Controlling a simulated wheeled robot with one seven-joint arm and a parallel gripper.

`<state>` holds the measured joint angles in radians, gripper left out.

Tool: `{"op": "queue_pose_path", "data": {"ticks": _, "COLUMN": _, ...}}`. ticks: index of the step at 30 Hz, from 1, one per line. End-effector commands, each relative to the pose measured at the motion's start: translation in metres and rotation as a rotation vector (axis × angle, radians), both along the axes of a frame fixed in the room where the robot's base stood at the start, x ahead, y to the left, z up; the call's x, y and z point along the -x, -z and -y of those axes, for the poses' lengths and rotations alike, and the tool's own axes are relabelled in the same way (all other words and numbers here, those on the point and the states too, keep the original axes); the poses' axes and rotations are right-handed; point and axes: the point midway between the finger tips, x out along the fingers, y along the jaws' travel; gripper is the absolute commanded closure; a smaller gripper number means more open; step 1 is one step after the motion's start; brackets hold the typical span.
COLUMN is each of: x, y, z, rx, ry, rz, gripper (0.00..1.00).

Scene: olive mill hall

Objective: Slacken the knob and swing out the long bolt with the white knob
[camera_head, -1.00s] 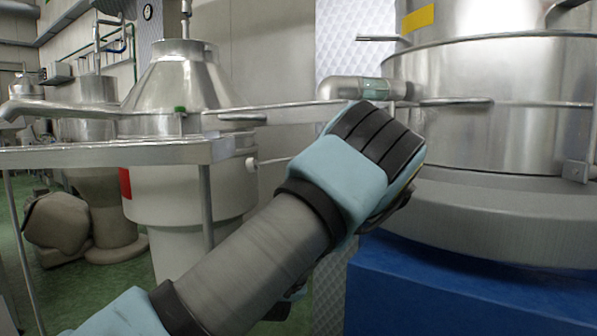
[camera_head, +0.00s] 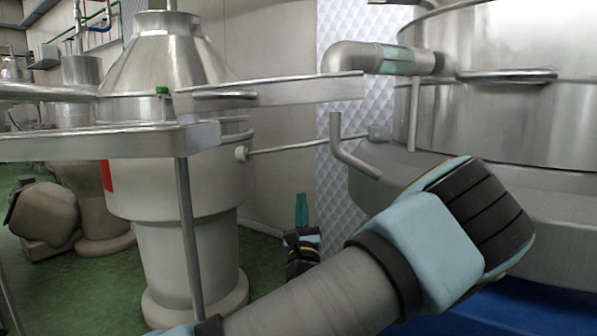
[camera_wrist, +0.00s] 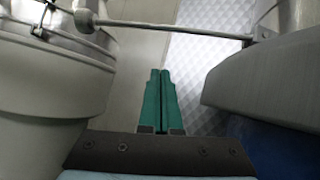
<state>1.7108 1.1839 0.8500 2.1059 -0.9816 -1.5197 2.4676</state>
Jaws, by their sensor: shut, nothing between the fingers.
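The long bolt (camera_head: 310,146) is a thin grey rod running nearly level across the gap between two machines. Its white knob (camera_head: 241,153) is at the left end, close against the pale vessel. Its right end meets a small bracket (camera_head: 379,132) by the right machine. In the wrist view the knob (camera_wrist: 84,20) is at upper left and the rod (camera_wrist: 175,29) crosses the top. My gripper (camera_head: 301,198) is below the rod, apart from it, its teal fingers pointing up. In the wrist view the fingers (camera_wrist: 160,72) are together and empty, below and right of the knob.
The pale vessel (camera_head: 195,185) with a steel cone stands at left, behind a metal trough (camera_head: 95,143) on a thin leg. The large round steel machine (camera_head: 500,120) on a blue base is at right. A bent pipe (camera_head: 352,155) hangs near the rod's right end.

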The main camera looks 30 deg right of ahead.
Motion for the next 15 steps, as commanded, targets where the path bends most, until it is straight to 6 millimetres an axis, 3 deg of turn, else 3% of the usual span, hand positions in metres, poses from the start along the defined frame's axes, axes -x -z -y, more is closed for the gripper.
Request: {"op": "queue_pose_path", "data": {"ticks": 15, "x": -0.071, "y": -0.055, "z": 0.033, "rx": 0.003, "ry": -0.002, "rz": -0.001, "gripper": 1.0}}
